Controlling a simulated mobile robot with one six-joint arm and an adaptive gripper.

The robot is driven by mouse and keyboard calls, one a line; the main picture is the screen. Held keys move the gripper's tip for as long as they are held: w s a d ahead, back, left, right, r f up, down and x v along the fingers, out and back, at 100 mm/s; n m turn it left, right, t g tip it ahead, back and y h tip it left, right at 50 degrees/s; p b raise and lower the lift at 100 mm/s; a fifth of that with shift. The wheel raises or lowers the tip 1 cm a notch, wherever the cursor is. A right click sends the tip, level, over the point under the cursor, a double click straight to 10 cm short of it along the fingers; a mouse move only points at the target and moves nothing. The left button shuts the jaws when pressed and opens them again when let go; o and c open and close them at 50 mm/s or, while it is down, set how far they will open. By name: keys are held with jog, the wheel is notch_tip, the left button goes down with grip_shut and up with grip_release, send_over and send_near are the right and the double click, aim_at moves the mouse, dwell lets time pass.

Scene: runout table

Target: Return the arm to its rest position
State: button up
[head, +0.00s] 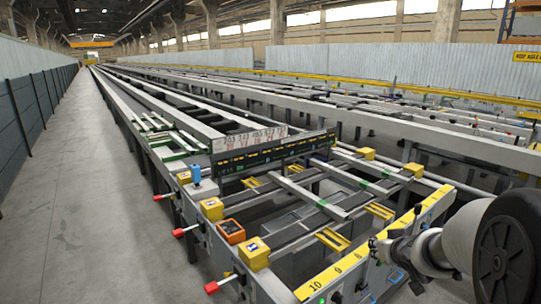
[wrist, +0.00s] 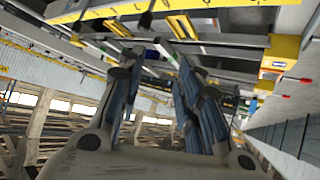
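My arm comes in at the lower right of the head view, with its large dark joint cap nearest the camera. My gripper (head: 388,258) is beside the yellow-marked near end of the runout table (head: 345,268). In the wrist view my gripper (wrist: 150,50) shows two grey fingers with blue inner pads. A gap lies between them, with nothing held. The wrist picture is turned over, with the table at the top and the hall's windows low. Part of the table end is hidden behind my gripper and arm.
A orange-framed box (head: 231,231), yellow blocks (head: 254,253) and red-tipped levers (head: 217,286) line the table's near left corner. A dark sign panel (head: 270,150) stands across the table. The concrete aisle (head: 80,200) at left is clear.

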jog(key=s+a+r+m+g+h, duration=0.1)
jog(key=s+a+r, duration=0.25)
jog(key=s, duration=0.45)
jog(key=s+a+r+g+h, duration=0.15)
jog(key=s+r, duration=0.25)
jog(key=s, duration=0.4)
jog(key=s+a+f+g+y, duration=0.1)
jog(key=s+a, duration=0.4)
jog(key=s, duration=0.5)
jog(key=s+a+f+g+y, duration=0.1)
jog(key=s+a+g+y, duration=0.1)
jog(key=s+a, duration=0.4)
jog(key=s+y, duration=0.1)
jog(key=s, duration=0.3)
jog(key=shift+a+f+n, duration=0.2)
jog(key=shift+n, duration=0.2)
jog(key=shift+c, duration=0.2)
